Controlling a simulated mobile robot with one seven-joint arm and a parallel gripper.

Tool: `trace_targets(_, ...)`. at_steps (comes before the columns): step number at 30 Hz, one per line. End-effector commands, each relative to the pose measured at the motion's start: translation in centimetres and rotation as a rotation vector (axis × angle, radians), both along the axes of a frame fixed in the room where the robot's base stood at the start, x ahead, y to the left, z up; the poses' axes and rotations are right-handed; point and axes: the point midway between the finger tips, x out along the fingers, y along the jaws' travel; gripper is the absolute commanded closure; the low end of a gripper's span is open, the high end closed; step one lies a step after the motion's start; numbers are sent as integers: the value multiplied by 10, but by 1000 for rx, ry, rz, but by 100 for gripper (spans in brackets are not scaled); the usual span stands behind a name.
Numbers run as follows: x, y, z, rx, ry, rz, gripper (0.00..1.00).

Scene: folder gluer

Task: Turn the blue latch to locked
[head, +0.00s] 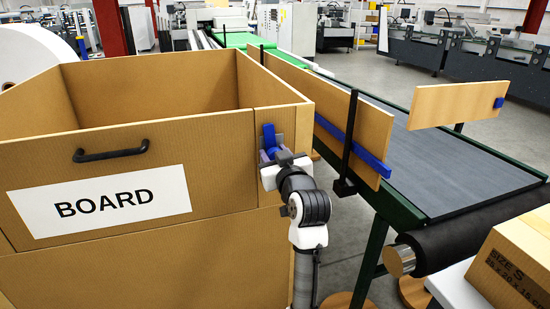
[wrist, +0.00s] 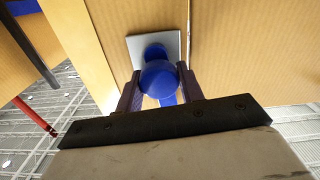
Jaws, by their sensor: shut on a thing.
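The blue latch (head: 269,137) is on the front face of the big board bin (head: 215,125), near its right edge. In the wrist view the latch (wrist: 158,78) shows a round blue knob on a grey square plate (wrist: 135,48), with a blue part running down from it between the fingers. My gripper (head: 271,156) is at the latch. In the wrist view its two dark purple fingers (wrist: 160,92) stand on either side of the blue part, shut on it. The fingers and palm hide the lower part of the latch.
A black handle (head: 110,152) and a white BOARD label (head: 100,202) are on the bin's front. A conveyor (head: 450,165) with wooden side boards and a blue rail (head: 350,147) stands to the right. A cardboard box (head: 520,255) sits at the lower right.

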Motion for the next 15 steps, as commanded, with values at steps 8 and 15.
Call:
trace_targets(8, 0, 0, -4, -225, -73, -2, 100)
trace_targets(15, -1, 1, -5, -444, -145, -1, 100)
